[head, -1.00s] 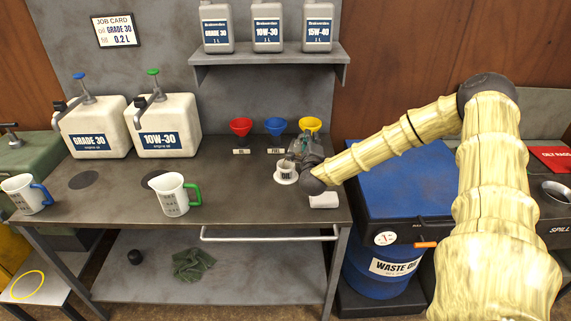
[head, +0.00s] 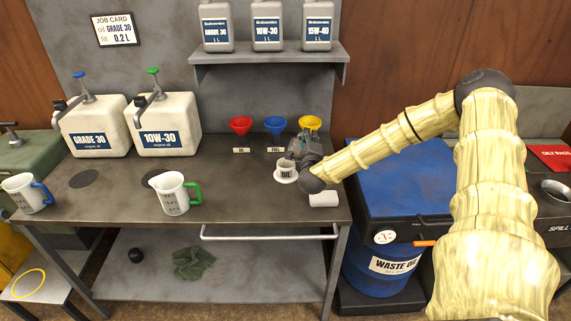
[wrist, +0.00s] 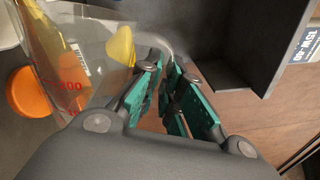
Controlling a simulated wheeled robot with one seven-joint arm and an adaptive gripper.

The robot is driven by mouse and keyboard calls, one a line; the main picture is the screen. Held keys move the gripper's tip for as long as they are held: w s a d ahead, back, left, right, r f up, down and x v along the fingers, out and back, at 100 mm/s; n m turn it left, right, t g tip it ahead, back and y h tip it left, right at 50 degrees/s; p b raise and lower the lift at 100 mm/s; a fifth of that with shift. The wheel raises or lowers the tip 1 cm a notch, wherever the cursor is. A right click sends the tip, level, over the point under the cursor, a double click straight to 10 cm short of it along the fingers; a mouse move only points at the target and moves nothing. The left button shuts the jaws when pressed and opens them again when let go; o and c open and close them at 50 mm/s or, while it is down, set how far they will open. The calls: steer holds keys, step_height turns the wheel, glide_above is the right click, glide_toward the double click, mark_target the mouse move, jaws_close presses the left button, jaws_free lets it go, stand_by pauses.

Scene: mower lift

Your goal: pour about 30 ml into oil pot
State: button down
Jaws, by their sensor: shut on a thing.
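The white oil pot (head: 285,174), labelled OIL, stands on the bench. My gripper (head: 302,151) is just above and behind it, close to the pot's right side. In the wrist view my gripper (wrist: 172,100) has its green pads closed at the handle of a clear jug (wrist: 95,60) with red marks, one reading 200. Amber oil (wrist: 58,45) shows inside the jug. In the head view the jug is small and mostly hidden by the gripper. I cannot tell whether oil is flowing into the pot.
Red (head: 241,125), blue (head: 275,125) and yellow (head: 310,122) funnels stand behind. A green-handled jug (head: 173,193) is left on the bench, near the GRADE 30 (head: 92,128) and 10W-30 (head: 163,127) cans. A small white block (head: 323,199) lies near the bench's right front corner.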

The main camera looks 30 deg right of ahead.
steer(key=shift+w+a+r, duration=0.1)
steer(key=shift+a+r, duration=0.05)
stand_by(0.8)
steer(key=shift+s+d+f+b, duration=0.2)
steer(key=shift+d+f+b, duration=0.15)
steer(key=shift+f+b, duration=0.4)
steer(key=m+b, duration=0.1)
steer(key=b, duration=0.1)
steer(key=d+f+m+b, duration=0.1)
steer(key=shift+s+b, duration=0.35)
steer(key=shift+s+d+r+m+b, duration=0.1)
steer(key=shift+d+m+b, duration=0.1)
steer(key=shift+m+b, duration=0.25)
steer(key=shift+r, duration=0.35)
steer(key=shift+f+m, duration=0.15)
steer(key=shift+m, duration=0.1)
